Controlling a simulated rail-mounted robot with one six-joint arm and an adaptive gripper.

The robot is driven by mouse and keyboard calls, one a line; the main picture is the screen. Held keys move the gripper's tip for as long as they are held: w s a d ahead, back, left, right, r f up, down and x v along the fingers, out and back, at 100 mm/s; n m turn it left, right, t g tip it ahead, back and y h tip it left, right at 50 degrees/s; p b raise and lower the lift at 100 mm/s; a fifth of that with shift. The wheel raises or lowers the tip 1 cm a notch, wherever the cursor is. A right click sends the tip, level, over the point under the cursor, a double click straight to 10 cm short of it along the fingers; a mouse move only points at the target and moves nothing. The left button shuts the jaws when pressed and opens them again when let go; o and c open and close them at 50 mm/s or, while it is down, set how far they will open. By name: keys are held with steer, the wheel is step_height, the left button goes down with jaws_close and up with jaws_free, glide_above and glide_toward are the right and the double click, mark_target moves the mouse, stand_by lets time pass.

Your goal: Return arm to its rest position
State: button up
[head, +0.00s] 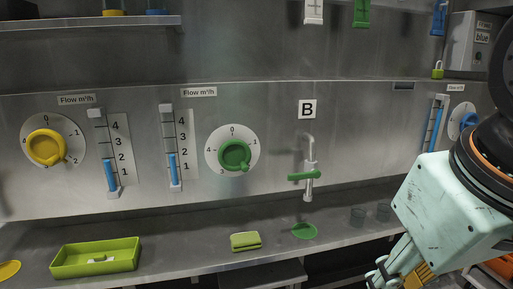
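My arm (450,205) comes in from the right edge, with a large mint-green housing and dark joints with an orange ring. It points down and to the left, in front of the right part of the steel counter. My gripper (396,279) is at the bottom edge, below the mint housing. Only its upper part shows, with a yellow-brown piece and pale links. Its fingertips are cut off by the frame, so I cannot see whether it is open or holds anything.
A green tap (305,176) under sign B stands left of my arm. The counter holds a green tray (95,258), a green sponge (245,241) and two dark cups (358,216). Yellow (47,147) and green (234,155) dials are on the wall. A grey box (473,42) hangs upper right.

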steer(key=shift+s+d+f+m, duration=0.15)
steer(key=shift+s+m, duration=0.35)
steer(key=shift+s, duration=0.65)
steer(key=shift+s+d+f+m, duration=0.1)
steer(key=shift+s+m, duration=0.4)
steer(key=shift+s, duration=0.65)
